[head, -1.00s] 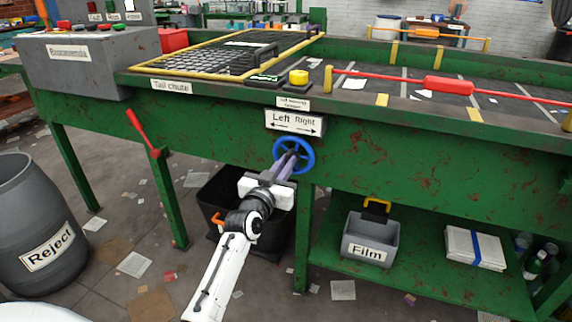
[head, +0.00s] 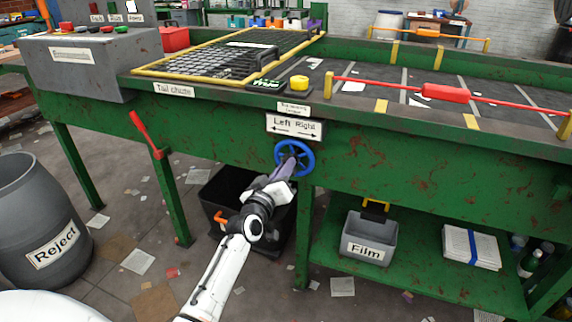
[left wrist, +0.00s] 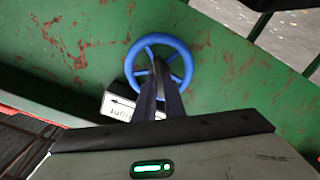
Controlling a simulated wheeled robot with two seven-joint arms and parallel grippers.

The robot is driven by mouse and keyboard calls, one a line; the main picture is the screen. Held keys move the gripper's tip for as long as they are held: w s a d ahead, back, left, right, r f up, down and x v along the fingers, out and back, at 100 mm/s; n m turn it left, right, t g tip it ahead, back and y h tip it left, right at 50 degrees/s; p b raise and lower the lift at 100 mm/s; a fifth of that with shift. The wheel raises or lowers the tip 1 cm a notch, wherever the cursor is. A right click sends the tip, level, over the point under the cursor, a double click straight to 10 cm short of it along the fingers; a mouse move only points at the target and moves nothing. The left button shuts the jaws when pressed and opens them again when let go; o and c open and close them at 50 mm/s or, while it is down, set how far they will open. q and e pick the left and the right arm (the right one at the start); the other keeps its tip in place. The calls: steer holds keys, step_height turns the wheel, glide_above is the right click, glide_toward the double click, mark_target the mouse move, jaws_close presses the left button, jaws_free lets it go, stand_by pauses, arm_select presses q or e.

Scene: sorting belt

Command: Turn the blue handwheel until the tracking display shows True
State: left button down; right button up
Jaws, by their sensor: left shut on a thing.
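The blue handwheel (head: 306,150) is mounted on the front of the green bench, just below the "Left Right" arrow sign (head: 294,127). It also shows in the left wrist view (left wrist: 139,59), with the gripper fingers reaching across its hub and lower part. My left gripper (head: 290,165) is at the wheel, its fingers shut on it; in the left wrist view the fingers (left wrist: 158,75) are close together and hide part of the wheel. A small label (head: 293,109) sits above the sign, too small to read surely. A small dark display (head: 266,84) with green text is on the bench top; its text is unclear.
A yellow button (head: 299,81) stands beside the display. A red lever (head: 146,134) sticks out left of the wheel. A black bin (head: 222,200) stands under the bench below my arm. A grey "Film" box (head: 368,238) is on the lower shelf; a "Reject" barrel (head: 40,215) stands left.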

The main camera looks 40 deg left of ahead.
arm_select(q)
steer(key=shift+n, duration=0.6)
steer(key=shift+f, duration=0.1)
steer(key=c, duration=1.8)
jaws_free()
steer(key=shift+c, duration=0.2)
steer(key=shift+s, duration=0.15)
steer(key=p+v, duration=0.2)
steer(key=v, duration=0.8)
